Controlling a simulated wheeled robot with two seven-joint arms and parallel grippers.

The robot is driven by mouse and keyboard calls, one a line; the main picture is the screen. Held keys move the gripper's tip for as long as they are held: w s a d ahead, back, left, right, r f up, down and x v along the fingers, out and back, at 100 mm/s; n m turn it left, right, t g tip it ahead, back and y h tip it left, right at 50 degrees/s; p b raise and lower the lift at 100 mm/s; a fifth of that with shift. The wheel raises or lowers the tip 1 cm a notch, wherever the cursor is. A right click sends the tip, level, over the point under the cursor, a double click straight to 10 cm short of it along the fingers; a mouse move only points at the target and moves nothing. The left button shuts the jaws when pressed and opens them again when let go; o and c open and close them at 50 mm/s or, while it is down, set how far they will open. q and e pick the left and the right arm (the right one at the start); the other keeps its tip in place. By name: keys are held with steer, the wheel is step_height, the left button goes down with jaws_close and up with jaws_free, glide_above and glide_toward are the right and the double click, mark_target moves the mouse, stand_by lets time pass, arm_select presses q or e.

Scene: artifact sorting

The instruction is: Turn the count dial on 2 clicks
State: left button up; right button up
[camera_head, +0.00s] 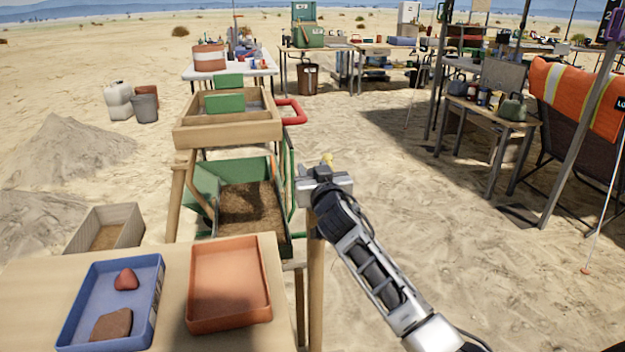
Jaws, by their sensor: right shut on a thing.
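My right gripper (324,170) is at the top of a wooden post (315,275), beside the green sieve stand. A small yellow piece (327,158), which looks like part of the count dial, shows just past the fingers. The gripper is shut on it, and hides most of the dial, so its setting cannot be read. My left gripper is not in view.
A blue tray (70,318) with two reddish pieces and an orange tray (259,300) lie on the near table (20,290).

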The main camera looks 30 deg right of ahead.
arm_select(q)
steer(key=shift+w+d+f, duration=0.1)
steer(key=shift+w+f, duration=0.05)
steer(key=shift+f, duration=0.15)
arm_select(e)
steer(key=shift+h, duration=0.3)
steer(key=o, duration=0.8)
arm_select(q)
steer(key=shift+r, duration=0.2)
arm_select(e)
steer(key=shift+o, duration=1)
arm_select(q)
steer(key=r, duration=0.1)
steer(key=p, duration=0.1)
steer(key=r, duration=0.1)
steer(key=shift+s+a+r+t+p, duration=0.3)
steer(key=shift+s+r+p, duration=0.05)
arm_select(e)
steer(key=v, duration=1.6)
steer(key=shift+r, duration=0.2)
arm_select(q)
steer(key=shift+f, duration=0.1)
